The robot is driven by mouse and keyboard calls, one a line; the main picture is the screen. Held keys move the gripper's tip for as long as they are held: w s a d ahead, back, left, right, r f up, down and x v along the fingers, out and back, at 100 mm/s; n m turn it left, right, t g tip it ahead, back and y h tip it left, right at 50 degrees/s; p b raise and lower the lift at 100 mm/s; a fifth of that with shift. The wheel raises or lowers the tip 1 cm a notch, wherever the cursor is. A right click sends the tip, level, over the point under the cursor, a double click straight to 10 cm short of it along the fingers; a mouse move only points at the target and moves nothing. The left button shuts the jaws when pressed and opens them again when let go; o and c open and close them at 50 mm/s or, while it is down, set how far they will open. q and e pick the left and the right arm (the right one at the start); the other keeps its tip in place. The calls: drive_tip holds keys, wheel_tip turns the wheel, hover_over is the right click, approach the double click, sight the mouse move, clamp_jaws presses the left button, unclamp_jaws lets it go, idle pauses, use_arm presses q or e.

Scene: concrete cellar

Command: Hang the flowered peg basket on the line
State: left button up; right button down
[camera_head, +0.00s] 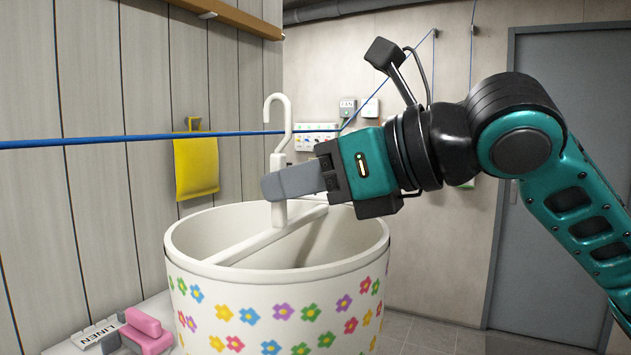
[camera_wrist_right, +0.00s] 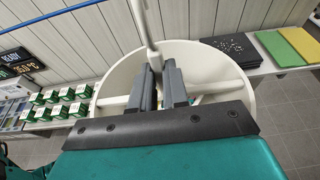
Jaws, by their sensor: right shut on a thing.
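The white peg basket (camera_head: 275,310) with colourful flowers hangs upright at centre. A white crossbar spans its mouth, and a stem rises from it to a hook (camera_head: 277,105). My right gripper (camera_head: 272,186) is shut on the stem below the hook; the wrist view also shows its fingers (camera_wrist_right: 168,85) around the stem, over the basket (camera_wrist_right: 205,52). The blue line (camera_head: 130,138) crosses the picture at about the height of the hook's open tip. My left gripper is out of view.
A yellow cloth or bag (camera_head: 196,163) hangs on the plank wall at left. Green-and-white boxes (camera_wrist_right: 60,100) stand left in the wrist view. A grey door (camera_head: 565,180) is at right.

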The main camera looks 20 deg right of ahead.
drive_tip(key=b+x, duration=0.1)
drive_tip(key=x, duration=0.9)
drive_tip(key=shift+w+a+r, duration=0.15)
drive_tip(key=shift+w+a, duration=0.15)
drive_tip(key=shift+a, duration=0.05)
idle(0.5)
drive_tip(key=c, duration=1.1)
unclamp_jaws()
drive_tip(key=shift+o, duration=0.2)
